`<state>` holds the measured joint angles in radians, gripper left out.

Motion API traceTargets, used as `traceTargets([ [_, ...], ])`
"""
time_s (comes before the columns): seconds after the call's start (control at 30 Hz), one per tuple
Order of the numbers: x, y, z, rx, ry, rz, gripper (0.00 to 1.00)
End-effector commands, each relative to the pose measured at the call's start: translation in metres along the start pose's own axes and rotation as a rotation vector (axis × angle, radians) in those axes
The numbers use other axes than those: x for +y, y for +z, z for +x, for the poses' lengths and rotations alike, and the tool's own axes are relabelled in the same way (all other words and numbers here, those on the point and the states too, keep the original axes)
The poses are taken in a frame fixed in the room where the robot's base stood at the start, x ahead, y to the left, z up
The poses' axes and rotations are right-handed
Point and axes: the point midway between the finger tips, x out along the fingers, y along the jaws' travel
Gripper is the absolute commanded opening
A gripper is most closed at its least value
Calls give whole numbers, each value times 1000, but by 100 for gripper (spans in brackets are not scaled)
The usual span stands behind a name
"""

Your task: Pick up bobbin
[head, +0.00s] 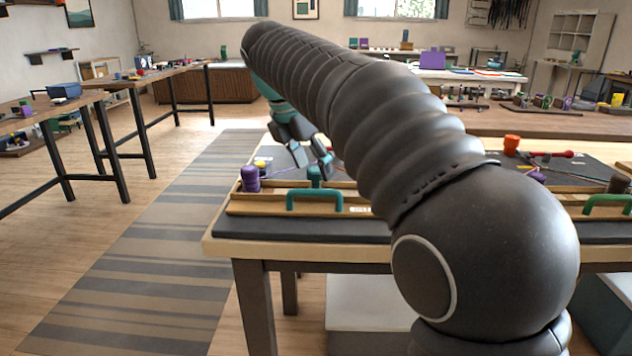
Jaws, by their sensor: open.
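My gripper (313,161) is open and points down over the near table, with its dark fingers spread. A green bobbin (315,177) stands upright just below the fingertips, at the near rail of a wooden tray; I cannot tell whether the fingers touch it. A purple bobbin (250,180) stands at the tray's left corner, left of the gripper. A yellow piece (260,165) shows partly behind it. The wooden tray (262,209) has a green handle (315,195) at its front. My arm hides the tray's right part.
A second tray with a green handle (607,203) lies at the right, with an orange bobbin (511,143) and a purple one (537,177). The dark table mat (300,231) is bare along the front. A striped rug (160,240) and open floor lie left.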

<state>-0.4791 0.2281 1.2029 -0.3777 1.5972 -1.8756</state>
Motion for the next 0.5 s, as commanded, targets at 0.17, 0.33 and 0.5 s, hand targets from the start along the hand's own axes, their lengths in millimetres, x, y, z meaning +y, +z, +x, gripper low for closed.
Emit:
traceTargets([
  [0.17,2,-2,26,1,-2,1,65],
  [0.33,2,-2,33,0,1,0,65],
  [0.5,2,-2,33,0,1,0,65],
])
